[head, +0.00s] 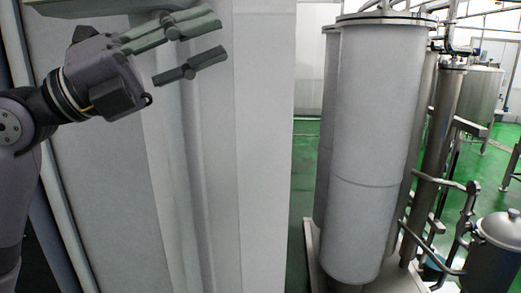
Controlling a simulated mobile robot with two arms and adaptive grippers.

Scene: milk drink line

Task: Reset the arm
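My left gripper (208,45) is in the upper left of the head view. Its dark grey arm comes in from the left edge, with the wrist bent so the fingers point right. The fingers are spread apart and nothing shows between them. The gripper is in front of a tall pale grey panel (265,150); I cannot tell whether it touches it. My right gripper is not in view.
To the right stand tall grey cylindrical tanks (375,140) on a metal base. Steel pipes (440,155) and a lidded metal vessel (497,250) are beside them. A green floor (300,190) shows between panel and tanks. Another steel tank (482,90) stands farther back.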

